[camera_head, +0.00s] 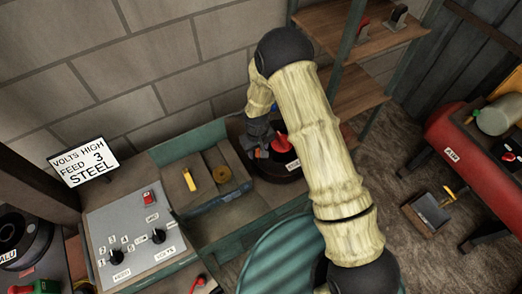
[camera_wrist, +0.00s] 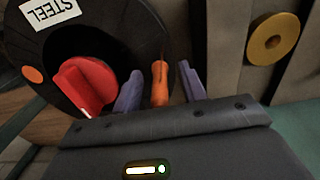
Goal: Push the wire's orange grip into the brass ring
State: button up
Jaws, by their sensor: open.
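The wire's orange grip (camera_wrist: 160,84) stands at the edge of a dark spool (camera_wrist: 120,30) in the wrist view. My gripper (camera_wrist: 159,92) is open, with one purple-grey finger on each side of the orange grip and small gaps visible. The wire itself is hard to make out. The brass ring (camera_wrist: 273,38) lies to the upper right, apart from the gripper, on a grey-brown surface. In the head view, the ring (camera_head: 221,173) sits on a block in the green tray, left of my gripper (camera_head: 260,152), which is over the spool and partly hidden by my arm.
A red knob (camera_wrist: 88,86) rises from the spool beside my left finger. A yellow piece (camera_head: 190,179) sits beside the brass ring. A control panel (camera_head: 130,240) and a sign reading STEEL (camera_head: 84,162) stand at the left. A shelf upright (camera_head: 350,55) rises behind my arm.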

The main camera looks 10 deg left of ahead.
dwell(0.6)
grip_shut()
jog(key=shift+r, duration=0.2)
jog(key=shift+r+p, duration=1.6)
jog(key=shift+r, duration=1.25)
jog(key=w+d+f+m+b, duration=0.1)
jog(key=d+f+m+b, duration=0.1)
jog(key=d, duration=1)
jog(key=w+d+f+m+b, duration=0.1)
jog(key=d+f+m+b, duration=0.2)
jog(key=d, duration=0.9)
jog(key=shift+f+m, duration=0.4)
jog(key=shift+m, duration=0.8)
